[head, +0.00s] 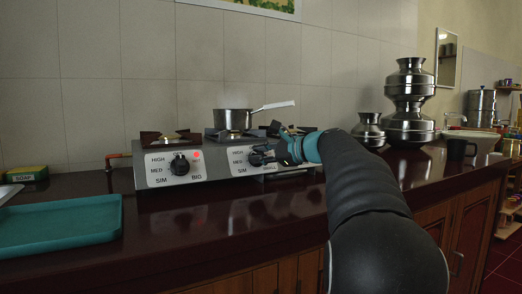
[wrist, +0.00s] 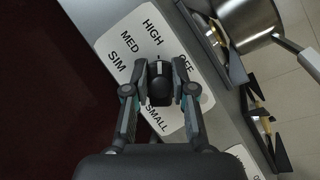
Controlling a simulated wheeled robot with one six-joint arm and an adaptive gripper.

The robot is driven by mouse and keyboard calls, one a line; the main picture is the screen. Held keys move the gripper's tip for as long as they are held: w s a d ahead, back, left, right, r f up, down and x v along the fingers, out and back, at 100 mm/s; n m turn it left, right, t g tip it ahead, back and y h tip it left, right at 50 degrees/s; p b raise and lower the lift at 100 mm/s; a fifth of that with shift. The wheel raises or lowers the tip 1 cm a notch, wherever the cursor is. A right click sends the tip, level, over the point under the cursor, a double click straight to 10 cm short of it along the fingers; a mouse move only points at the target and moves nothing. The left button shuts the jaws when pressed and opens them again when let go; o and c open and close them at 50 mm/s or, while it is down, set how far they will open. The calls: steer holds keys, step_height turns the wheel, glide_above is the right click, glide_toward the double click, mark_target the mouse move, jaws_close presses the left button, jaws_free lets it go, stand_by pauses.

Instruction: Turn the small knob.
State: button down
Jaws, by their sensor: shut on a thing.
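The small knob (head: 258,158) is black and sits on the white dial plate on the stove's front, right of the big knob. In the wrist view the small knob (wrist: 160,84) shows above the word SMALL, with HIGH, MED, SIM and OFF around it. My gripper (wrist: 159,88) is shut on the knob, one finger on each side. In the head view my gripper (head: 277,153) reaches it from the right and hides part of its dial.
The big knob (head: 180,165) has a lit red lamp (head: 196,154) beside it. A steel saucepan (head: 233,119) stands on a burner, handle pointing right. A teal tray (head: 62,224) lies at left.

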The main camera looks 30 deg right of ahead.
steer(key=shift+n, duration=0.4)
steer(key=c, duration=1)
jaws_free()
steer(key=shift+o, duration=0.2)
steer(key=v, duration=1.2)
steer(key=shift+d+r, duration=0.1)
steer(key=shift+r, duration=0.05)
